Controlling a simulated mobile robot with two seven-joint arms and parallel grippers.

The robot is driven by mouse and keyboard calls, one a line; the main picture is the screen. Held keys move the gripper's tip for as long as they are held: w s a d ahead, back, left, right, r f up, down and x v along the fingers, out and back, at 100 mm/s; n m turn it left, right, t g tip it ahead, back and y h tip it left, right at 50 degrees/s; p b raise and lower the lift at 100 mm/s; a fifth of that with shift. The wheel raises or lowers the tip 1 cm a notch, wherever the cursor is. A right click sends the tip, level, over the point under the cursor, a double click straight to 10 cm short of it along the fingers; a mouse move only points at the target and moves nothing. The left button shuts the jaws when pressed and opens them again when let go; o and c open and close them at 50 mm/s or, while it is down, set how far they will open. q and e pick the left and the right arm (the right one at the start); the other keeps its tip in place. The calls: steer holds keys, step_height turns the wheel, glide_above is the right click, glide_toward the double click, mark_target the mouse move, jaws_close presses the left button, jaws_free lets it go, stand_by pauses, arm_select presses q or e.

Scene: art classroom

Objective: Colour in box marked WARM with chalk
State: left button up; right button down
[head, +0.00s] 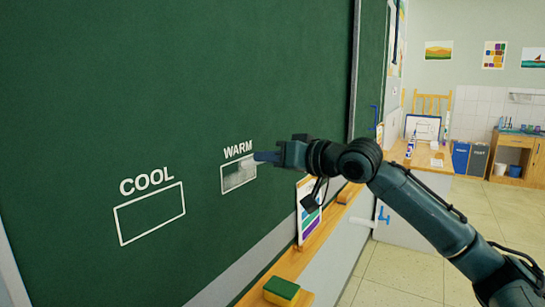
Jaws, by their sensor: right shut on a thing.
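The WARM box (224,182) is a white outlined rectangle under the word WARM on the green chalkboard (200,80). Much of its inside is covered with pale chalk marks, uneven and lighter toward the upper right. My right gripper (262,157) is at the upper right of this box, close to the board, coming in from the right. It is shut on the chalk, which is hard to tell apart from the white marks at the fingertips. The COOL box (150,213) to the left is outlined and empty inside. My left gripper is not in view.
A wooden ledge (325,228) runs below the board, with a yellow and green eraser (282,291) on it. A colour chart (309,208) leans there below my right arm. A wooden table (430,158) stands behind at the right. Floor (400,275) shows clear below.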

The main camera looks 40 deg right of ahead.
steer(key=shift+s+a, duration=0.1)
steer(key=shift+a, duration=0.15)
steer(key=shift+s+a, duration=0.3)
steer(key=shift+a, duration=0.3)
steer(key=shift+s+a, duration=0.3)
steer(key=shift+a, duration=0.5)
steer(key=shift+a, duration=0.15)
steer(key=shift+s+a, duration=0.35)
steer(key=shift+a, duration=0.4)
steer(key=shift+s+a, duration=0.3)
steer(key=shift+a, duration=0.4)
